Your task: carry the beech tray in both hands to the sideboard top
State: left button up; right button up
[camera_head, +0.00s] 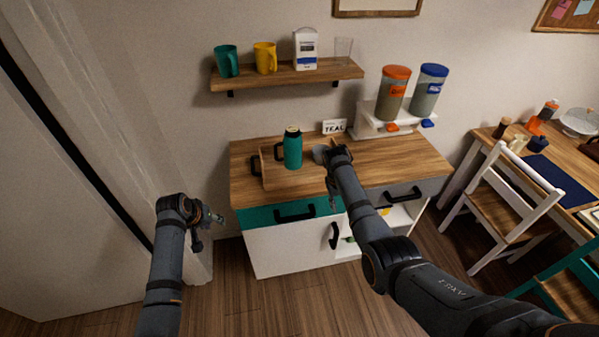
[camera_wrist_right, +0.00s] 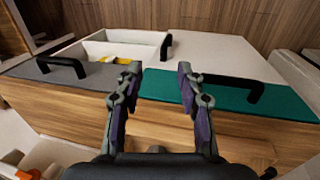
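The beech tray (camera_head: 263,173) appears to be on the left part of the wooden sideboard top (camera_head: 405,160). Its left end wall with a black handle shows in the head view; I cannot make out its right end. A teal bottle (camera_head: 293,150) stands upright beside that wall; whether it is in the tray is unclear. My right gripper (camera_head: 332,203) hangs near the sideboard's front edge, right of the bottle. In the wrist view it (camera_wrist_right: 158,72) is open, with nothing between its fingers. My left gripper (camera_head: 217,217) is in the air left of the sideboard, apart from the tray; its fingers are too small to read.
Two dispensers (camera_head: 392,97) stand at the back right. A shelf (camera_head: 285,75) with mugs hangs above. A chair (camera_head: 512,190) and table are at right.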

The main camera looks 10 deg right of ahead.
pick_arm(q)
jog(key=shift+w+d+f, duration=0.2)
jog(key=shift+w+f, duration=0.05)
jog(key=shift+w, duration=0.25)
pick_arm(e)
notch_tip(320, 180, up, 12)
jog(key=a, duration=0.2)
jog(key=shift+a+f, duration=0.15)
jog(key=shift+f, duration=0.05)
pick_arm(q)
jog(key=shift+s+r, duration=0.1)
jog(key=shift+s, duration=0.05)
pick_arm(e)
jog(key=shift+s+r, duration=0.1)
